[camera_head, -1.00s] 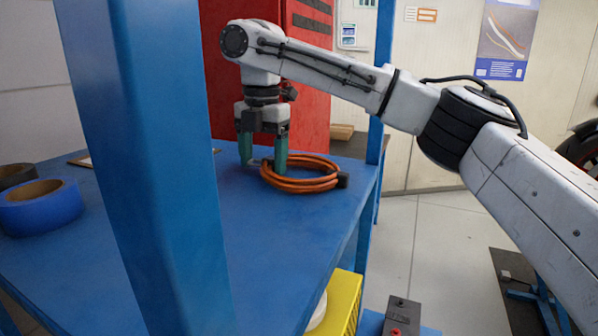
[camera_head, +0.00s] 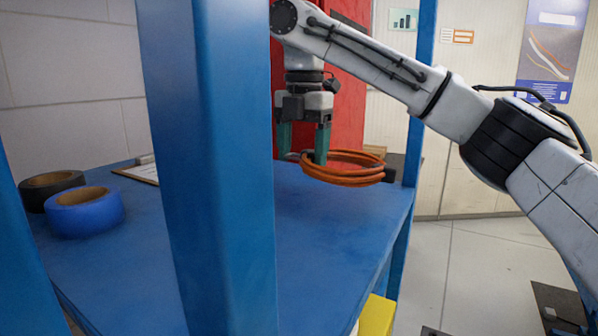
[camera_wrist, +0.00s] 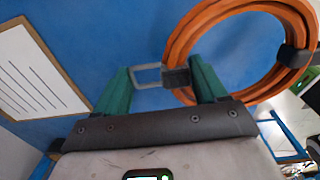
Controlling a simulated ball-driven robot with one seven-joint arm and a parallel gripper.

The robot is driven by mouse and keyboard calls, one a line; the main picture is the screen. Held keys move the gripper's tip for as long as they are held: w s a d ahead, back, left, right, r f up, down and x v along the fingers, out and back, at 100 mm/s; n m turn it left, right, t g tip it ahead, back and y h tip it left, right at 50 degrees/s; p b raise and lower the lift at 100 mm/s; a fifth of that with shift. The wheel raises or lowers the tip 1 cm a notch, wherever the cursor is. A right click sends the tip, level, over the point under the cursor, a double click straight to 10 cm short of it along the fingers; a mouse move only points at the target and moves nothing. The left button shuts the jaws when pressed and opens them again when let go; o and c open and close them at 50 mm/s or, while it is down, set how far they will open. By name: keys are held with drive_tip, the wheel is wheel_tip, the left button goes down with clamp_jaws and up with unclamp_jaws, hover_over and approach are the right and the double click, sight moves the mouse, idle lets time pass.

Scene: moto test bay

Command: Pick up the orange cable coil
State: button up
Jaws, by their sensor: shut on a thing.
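The orange cable coil (camera_head: 345,176) hangs at my gripper (camera_head: 303,157), apparently just above the blue shelf top (camera_head: 320,235), a little tilted. My gripper points down, its green fingers at the coil's left side. In the wrist view the coil (camera_wrist: 178,45) lies to the right and beyond the fingers. There my gripper (camera_wrist: 160,72) is shut across a grey clip frame and a dark block on the coil's near side. The right finger overlaps part of the coil. A dark band sits on the coil's far right.
A blue post (camera_head: 210,170) stands in front, left of the arm. A blue tape roll (camera_head: 85,213) and a black one (camera_head: 50,186) lie at left, with a clipboard (camera_wrist: 38,75) behind. A red cabinet (camera_head: 347,105) stands behind; another post (camera_head: 424,80) is at right.

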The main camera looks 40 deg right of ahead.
drive_tip(key=s+r, duration=0.3)
drive_tip(key=r, duration=0.1)
drive_tip(key=shift+s+a, duration=0.3)
drive_tip(key=shift+s, duration=0.05)
drive_tip(key=s+a+r+b, duration=0.1)
drive_tip(key=s+a+r, duration=0.1)
drive_tip(key=s, duration=0.6)
drive_tip(key=shift+a+r+b, duration=0.15)
drive_tip(key=shift+r+b, duration=0.15)
drive_tip(key=shift+r, duration=0.5)
